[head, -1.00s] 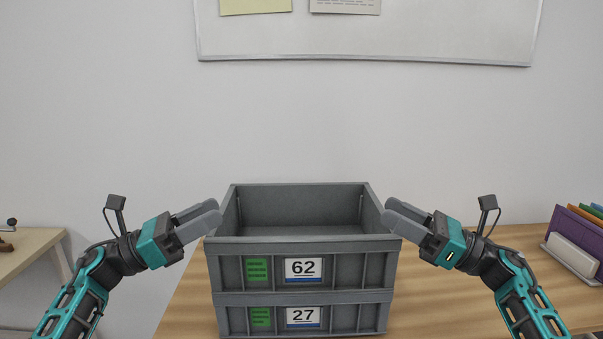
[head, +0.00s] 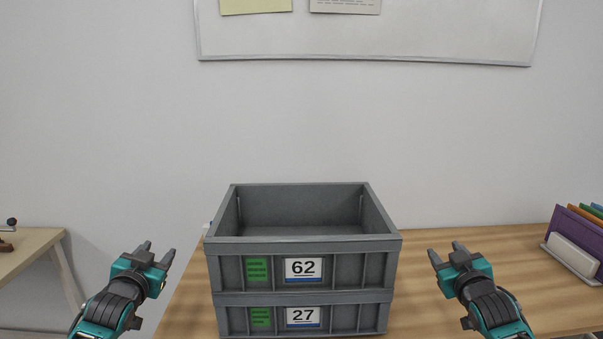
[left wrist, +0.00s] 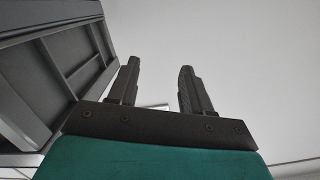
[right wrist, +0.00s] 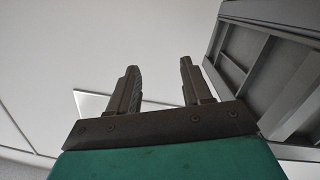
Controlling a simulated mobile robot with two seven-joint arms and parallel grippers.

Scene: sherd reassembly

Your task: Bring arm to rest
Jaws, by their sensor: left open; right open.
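My left gripper (head: 155,254) is open and empty, apart from the crates and to their left. Its two fingers stand apart in the left wrist view (left wrist: 158,88). My right gripper (head: 444,252) is open and empty to the right of the crates. Its fingers also stand apart in the right wrist view (right wrist: 157,88). The upper grey crate (head: 337,272), labelled 62, sits stacked on the lower grey crate (head: 347,320), labelled 27. The visible inside of the upper crate looks empty; its floor is hidden.
The crates stand on a wooden table (head: 430,295). A file holder with coloured folders (head: 575,240) stands at the right. A side table (head: 28,246) is at the far left. A whiteboard (head: 420,35) hangs on the wall.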

